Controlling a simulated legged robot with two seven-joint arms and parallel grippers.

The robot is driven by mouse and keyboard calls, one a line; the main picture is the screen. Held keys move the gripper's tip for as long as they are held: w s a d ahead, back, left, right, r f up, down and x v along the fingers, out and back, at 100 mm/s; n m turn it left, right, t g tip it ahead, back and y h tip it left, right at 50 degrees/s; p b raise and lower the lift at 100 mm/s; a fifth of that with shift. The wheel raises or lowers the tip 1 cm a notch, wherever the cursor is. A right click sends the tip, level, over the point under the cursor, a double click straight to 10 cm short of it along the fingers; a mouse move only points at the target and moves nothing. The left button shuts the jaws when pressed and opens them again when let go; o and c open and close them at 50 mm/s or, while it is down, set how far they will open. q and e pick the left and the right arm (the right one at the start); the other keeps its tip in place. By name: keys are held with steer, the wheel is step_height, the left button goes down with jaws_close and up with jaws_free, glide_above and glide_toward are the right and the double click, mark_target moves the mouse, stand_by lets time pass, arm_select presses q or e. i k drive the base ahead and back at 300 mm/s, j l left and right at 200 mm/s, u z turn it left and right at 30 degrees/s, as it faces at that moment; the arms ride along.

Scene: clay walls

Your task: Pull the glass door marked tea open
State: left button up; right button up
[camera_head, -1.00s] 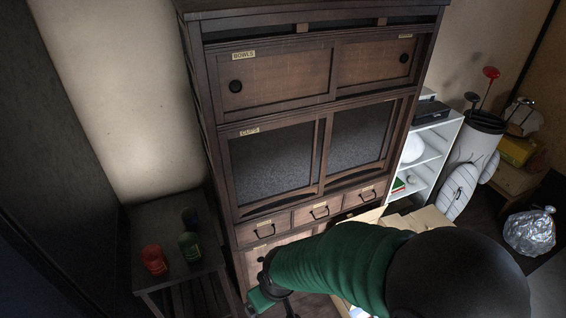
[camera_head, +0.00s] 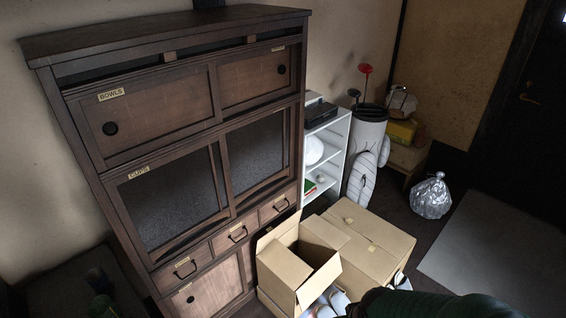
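A dark wooden cabinet (camera_head: 205,60) stands at the left. Its left glass door (camera_head: 175,198) has a label reading CUPS (camera_head: 139,172). Its right glass door (camera_head: 257,152) shows no label that I can read. Both glass doors look closed. No label reading TEA is legible; a small label (camera_head: 277,48) at the upper right and one on the low door are too small to read. Part of my green right arm (camera_head: 440,303) shows at the bottom edge. Neither gripper is in view.
An open cardboard box (camera_head: 291,270) and a closed one (camera_head: 362,238) stand close to the cabinet's right front. A white shelf (camera_head: 328,160), a golf bag (camera_head: 366,140) and a silver bag (camera_head: 431,197) are farther right. Grey floor matting (camera_head: 495,250) lies clear at the right.

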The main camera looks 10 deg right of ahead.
mark_target(256, 149)
steer(key=i+l, duration=0.15)
steer(key=i, duration=0.25)
steer(key=i+l, duration=0.1)
steer(key=i, duration=0.3)
steer(key=i+l, duration=0.15)
steer(key=i, duration=0.25)
steer(key=u, duration=0.05)
